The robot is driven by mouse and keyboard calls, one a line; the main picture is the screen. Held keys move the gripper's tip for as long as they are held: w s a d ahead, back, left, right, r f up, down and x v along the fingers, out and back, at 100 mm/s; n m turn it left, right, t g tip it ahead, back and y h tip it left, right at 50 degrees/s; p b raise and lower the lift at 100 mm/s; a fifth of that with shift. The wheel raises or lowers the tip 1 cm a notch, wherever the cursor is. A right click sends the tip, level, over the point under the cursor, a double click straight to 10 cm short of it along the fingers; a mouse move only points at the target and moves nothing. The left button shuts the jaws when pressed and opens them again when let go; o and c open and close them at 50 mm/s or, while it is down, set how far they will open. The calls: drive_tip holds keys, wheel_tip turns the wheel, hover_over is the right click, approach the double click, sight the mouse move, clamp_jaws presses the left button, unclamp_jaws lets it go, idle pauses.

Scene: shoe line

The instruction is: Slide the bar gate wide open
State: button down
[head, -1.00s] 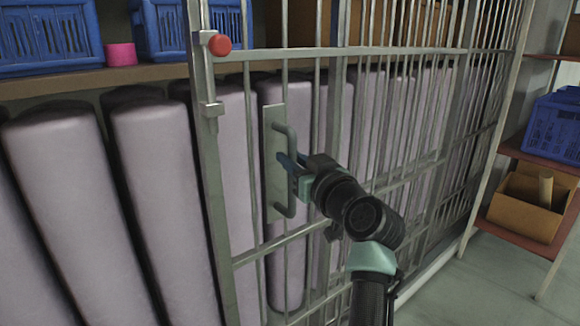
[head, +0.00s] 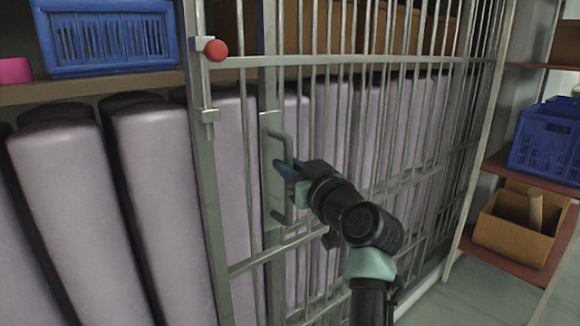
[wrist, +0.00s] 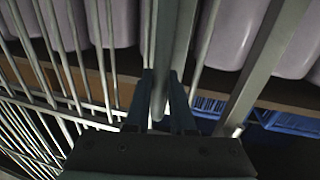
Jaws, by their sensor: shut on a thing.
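The bar gate (head: 210,180) is a grey metal frame with thin upright bars, filling the middle and right of the head view. Its pull handle (head: 289,207) is a grey D-shaped bar on a flat plate near the gate's left side. My gripper (head: 286,168) is shut on this handle from the right. In the wrist view, the handle (wrist: 158,104) lies between the two dark fingers (wrist: 160,85). A red knob (head: 216,50) sits at the gate's top left corner. Left of the gate's left upright, the shelf front is uncovered.
Several mauve padded rolls (head: 70,210) stand behind the gate and in the uncovered part. A blue crate (head: 108,38) and a pink cup (head: 14,69) sit on the shelf above. At right, a rack holds another blue crate (head: 546,138) and a brown box (head: 520,235).

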drive_tip(key=c, duration=0.8)
unclamp_jaws()
drive_tip(key=shift+o, duration=0.2)
drive_tip(key=p+v, duration=0.1)
drive_tip(key=v, duration=1.2)
drive_tip(key=shift+p, duration=0.35)
drive_tip(key=s+a+r+m+t+h, duration=0.1)
drive_tip(key=s+a+r+t+h, duration=0.15)
drive_tip(key=r, duration=0.45)
drive_tip(key=s+a+r+m+t+h, duration=0.1)
drive_tip(key=s+a+r+t, duration=0.2)
drive_tip(key=r, duration=0.3)
drive_tip(key=s+a+r+m+t+h, duration=0.1)
drive_tip(key=s+a+r+t+h, duration=0.1)
drive_tip(key=s+r, duration=0.4)
drive_tip(key=s+a+r+m+t+h, duration=0.1)
drive_tip(key=s+a+r+t, duration=0.15)
drive_tip(key=s+r, duration=0.3)
wheel_tip(320, 180, up, 30)
drive_tip(key=s+p, duration=0.1)
drive_tip(key=p, duration=2.8)
drive_tip(key=shift+s+d+m+t, duration=0.3)
drive_tip(key=shift+d+t, duration=0.1)
drive_tip(key=shift+d, duration=0.05)
